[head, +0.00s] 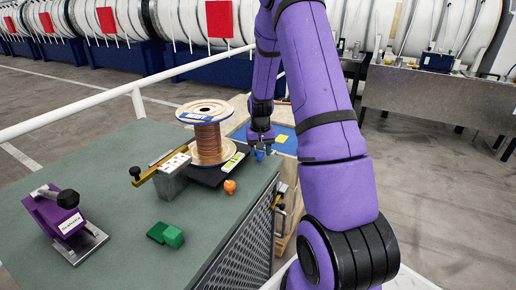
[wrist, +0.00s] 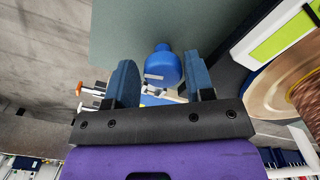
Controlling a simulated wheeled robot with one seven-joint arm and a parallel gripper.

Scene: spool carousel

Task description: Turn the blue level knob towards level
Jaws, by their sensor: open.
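The blue level knob (wrist: 162,68) shows in the wrist view between my gripper's two fingers, with a small pale mark on its near face. Gaps show on both sides of it, so neither finger appears to touch it. My gripper (head: 260,151) is open. In the head view it points down near the right edge of the green-topped bench (head: 110,160), beside the spool stand. There the knob (head: 260,155) is small and partly hidden under the fingers. How far the fingers reach along the knob cannot be told.
A copper wire spool (head: 207,137) stands left of my gripper on a dark base with a yellow-green label (head: 233,162). The bench front is clear.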

